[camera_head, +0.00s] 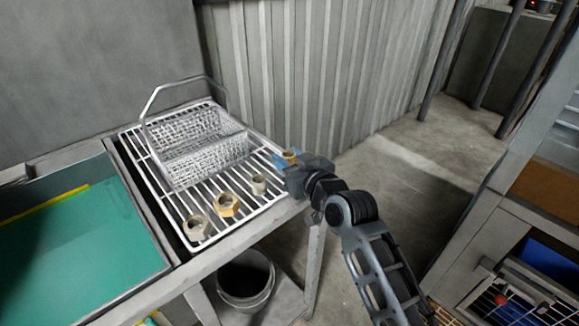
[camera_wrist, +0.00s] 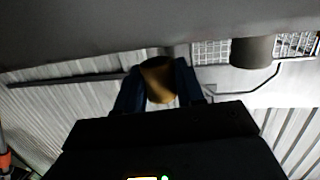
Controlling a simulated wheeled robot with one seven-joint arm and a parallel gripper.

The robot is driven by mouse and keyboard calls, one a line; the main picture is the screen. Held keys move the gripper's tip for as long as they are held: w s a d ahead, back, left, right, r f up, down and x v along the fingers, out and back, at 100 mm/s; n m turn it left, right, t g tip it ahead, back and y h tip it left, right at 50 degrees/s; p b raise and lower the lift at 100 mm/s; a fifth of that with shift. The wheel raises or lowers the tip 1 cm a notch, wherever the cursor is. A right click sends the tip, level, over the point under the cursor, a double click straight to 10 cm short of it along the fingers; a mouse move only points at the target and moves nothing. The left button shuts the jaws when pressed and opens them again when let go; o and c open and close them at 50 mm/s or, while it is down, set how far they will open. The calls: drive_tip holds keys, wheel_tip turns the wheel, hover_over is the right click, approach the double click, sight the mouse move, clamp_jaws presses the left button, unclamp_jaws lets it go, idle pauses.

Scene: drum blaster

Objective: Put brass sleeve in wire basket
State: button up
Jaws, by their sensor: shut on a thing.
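The brass sleeve (camera_head: 289,155) is between the blue fingers of my gripper (camera_head: 287,162), at the right edge of the wire rack. In the wrist view the brass sleeve (camera_wrist: 158,82) sits between the two dark blue fingers of my gripper (camera_wrist: 160,88), which is shut on it. The fingers hide its sides. The wire basket (camera_head: 207,161), silver mesh with a tall handle, stands on the rack to the left of my gripper. Part of its mesh shows at the top of the wrist view (camera_wrist: 211,51).
On the rack (camera_head: 181,205) stand a pale hex nut (camera_head: 197,228), a golden nut (camera_head: 227,205) and a small grey cylinder (camera_head: 259,184). A green-bottomed tray (camera_head: 75,245) lies left. A bucket (camera_head: 245,281) is below; a corrugated wall (camera_head: 310,75) is behind.

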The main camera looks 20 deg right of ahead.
drive_tip(key=shift+f, duration=1.15)
drive_tip(key=shift+f+b, duration=0.3)
drive_tip(key=o, duration=1.1)
drive_tip(key=shift+r, duration=0.1)
drive_tip(key=shift+p, duration=0.35)
